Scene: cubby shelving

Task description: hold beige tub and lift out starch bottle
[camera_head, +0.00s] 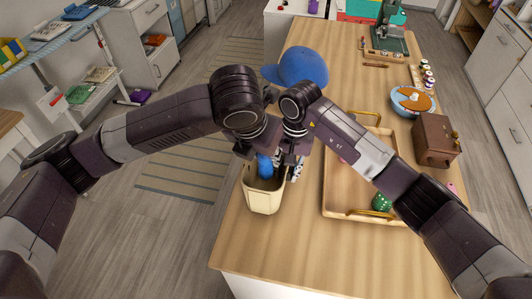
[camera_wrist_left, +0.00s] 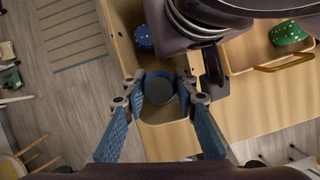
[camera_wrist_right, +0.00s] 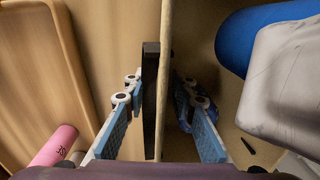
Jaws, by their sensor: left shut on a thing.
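The beige tub (camera_head: 263,200) stands upright at the near left edge of the wooden table. A blue bottle (camera_head: 264,168), which looks like the starch bottle, is inside it; its lower part is hidden by the tub. My left gripper (camera_wrist_left: 160,78) is over the tub, shut on the bottle's round dark-and-blue top (camera_wrist_left: 159,92). My right gripper (camera_wrist_right: 160,80) straddles the tub wall (camera_wrist_right: 180,35), one finger inside and one outside, with the fingertips apart. In the head view my wrists partly cover both grippers.
A wooden tray (camera_head: 338,208) with brass handles lies right of the tub, holding a green dotted object (camera_head: 381,202). A blue cap (camera_head: 303,67) lies behind my wrists. Floor is open left of the table.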

